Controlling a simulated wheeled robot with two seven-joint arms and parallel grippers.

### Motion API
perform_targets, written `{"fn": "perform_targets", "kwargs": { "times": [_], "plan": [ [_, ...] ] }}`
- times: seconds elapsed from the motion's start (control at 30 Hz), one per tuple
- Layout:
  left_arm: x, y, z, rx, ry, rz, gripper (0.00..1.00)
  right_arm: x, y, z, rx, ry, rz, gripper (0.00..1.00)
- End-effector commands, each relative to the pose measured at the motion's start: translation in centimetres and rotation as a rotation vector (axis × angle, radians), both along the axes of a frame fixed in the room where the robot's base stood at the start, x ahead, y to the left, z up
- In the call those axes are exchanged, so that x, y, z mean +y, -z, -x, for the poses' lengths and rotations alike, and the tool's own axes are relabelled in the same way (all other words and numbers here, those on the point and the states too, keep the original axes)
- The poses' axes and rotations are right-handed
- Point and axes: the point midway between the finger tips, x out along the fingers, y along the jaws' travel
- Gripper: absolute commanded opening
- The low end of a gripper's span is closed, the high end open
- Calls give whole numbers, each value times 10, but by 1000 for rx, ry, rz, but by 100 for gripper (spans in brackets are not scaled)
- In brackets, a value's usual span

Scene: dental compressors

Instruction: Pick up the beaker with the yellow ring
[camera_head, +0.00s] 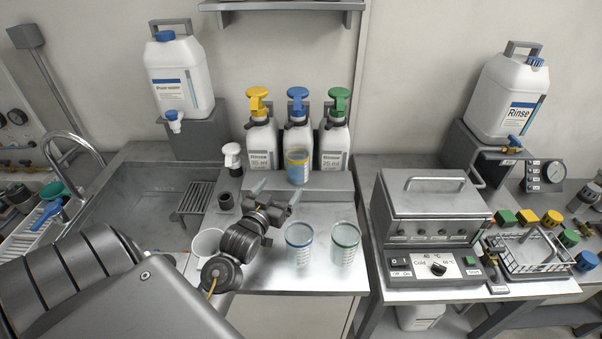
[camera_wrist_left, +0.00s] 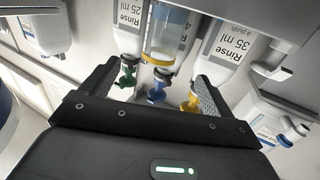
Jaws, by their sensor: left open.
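The beaker with the yellow ring (camera_head: 298,167) stands upright in front of the middle rinse bottle, under its blue pump head. It also shows in the wrist view (camera_wrist_left: 166,42), where the picture is upside down and its ring faces the lower edge. My left gripper (camera_head: 277,193) is open and empty. It is in front of the beaker and a little to its left in the head view. In the wrist view the beaker appears between the two open fingers, apart from them. My right gripper is not in view.
Rinse bottles with yellow (camera_head: 257,100), blue (camera_head: 298,98) and green (camera_head: 339,102) pumps stand close behind. A blue-ringed beaker (camera_head: 299,244), a green-ringed beaker (camera_head: 345,243) and a white cup (camera_head: 207,243) stand nearer. A metal heating unit (camera_head: 433,210) is right; a sink (camera_head: 135,205) is left.

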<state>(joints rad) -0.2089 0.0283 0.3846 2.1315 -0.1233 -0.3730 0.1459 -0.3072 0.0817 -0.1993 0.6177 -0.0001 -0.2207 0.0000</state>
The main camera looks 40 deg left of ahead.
Motion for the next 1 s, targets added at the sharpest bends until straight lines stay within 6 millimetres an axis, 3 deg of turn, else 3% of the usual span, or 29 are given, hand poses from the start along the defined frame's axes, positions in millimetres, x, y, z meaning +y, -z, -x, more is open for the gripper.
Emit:
{"fn": "perform_targets", "kwargs": {
  "times": [0.03, 0.27, 0.6, 0.87, 1.0],
  "plan": [
    [1, 6, -1, -6, -1, 0, 88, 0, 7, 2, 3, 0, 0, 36],
    [2, 4, -5, -12, -1, 0, 88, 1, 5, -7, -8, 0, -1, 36],
    [14, 3, -50, -12, -1, 0, 88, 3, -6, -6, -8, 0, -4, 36],
    [17, 4, -58, -11, -2, 0, 88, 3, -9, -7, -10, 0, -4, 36],
    [24, 2, -75, -12, -2, 1, 88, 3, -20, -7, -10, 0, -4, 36]
  ]
}}
